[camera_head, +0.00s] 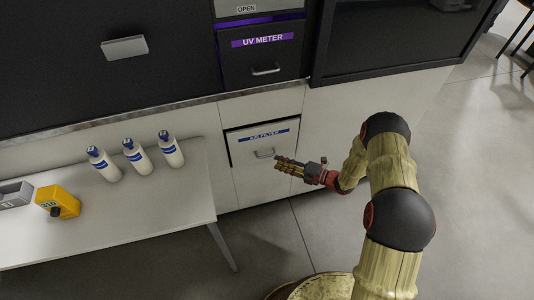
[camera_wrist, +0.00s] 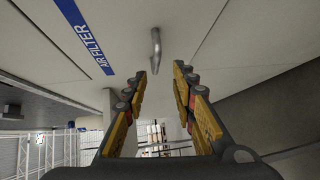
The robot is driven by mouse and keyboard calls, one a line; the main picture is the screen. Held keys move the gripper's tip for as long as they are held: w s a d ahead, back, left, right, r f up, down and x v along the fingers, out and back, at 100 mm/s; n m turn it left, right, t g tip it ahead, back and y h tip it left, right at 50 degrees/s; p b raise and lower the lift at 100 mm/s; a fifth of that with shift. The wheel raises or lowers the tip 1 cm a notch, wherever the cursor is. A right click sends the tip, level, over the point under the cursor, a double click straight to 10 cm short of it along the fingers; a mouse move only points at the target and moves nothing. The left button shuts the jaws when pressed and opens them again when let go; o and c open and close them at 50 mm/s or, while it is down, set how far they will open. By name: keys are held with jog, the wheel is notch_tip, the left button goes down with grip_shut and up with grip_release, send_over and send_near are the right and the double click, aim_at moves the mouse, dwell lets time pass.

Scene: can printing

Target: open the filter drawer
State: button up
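The filter drawer (camera_head: 262,165) is a white front with a blue "AIR FILTER" strip, low in the cabinet in the head view. Its bar handle (camera_head: 264,154) is metal. The drawer front looks closed or nearly so, with a dark gap along its left edge. My gripper (camera_head: 287,166) is just right of and below the handle. In the wrist view, my gripper (camera_wrist: 160,80) is open and empty. The handle (camera_wrist: 156,45) lies ahead of the fingertips, about in line with the gap between them. The blue label (camera_wrist: 90,40) is to the upper left.
A white table (camera_head: 120,225) stands left of the drawer, with three white bottles (camera_head: 135,158) and a yellow device (camera_head: 57,202) on it. Its right leg (camera_head: 223,246) is near the drawer. The UV meter drawer (camera_head: 263,55) is above. Floor in front is free.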

aim_at(265, 157)
jog(key=shift+m, duration=0.9)
jog(key=shift+r+b+x, duration=0.15)
jog(key=shift+b+x, duration=0.4)
jog(key=shift+x, duration=1.4)
jog(key=shift+r+b+x, duration=0.15)
jog(key=shift+b+x, duration=0.4)
jog(key=shift+x, duration=1.4)
jog(key=shift+c, duration=0.2)
grip_shut()
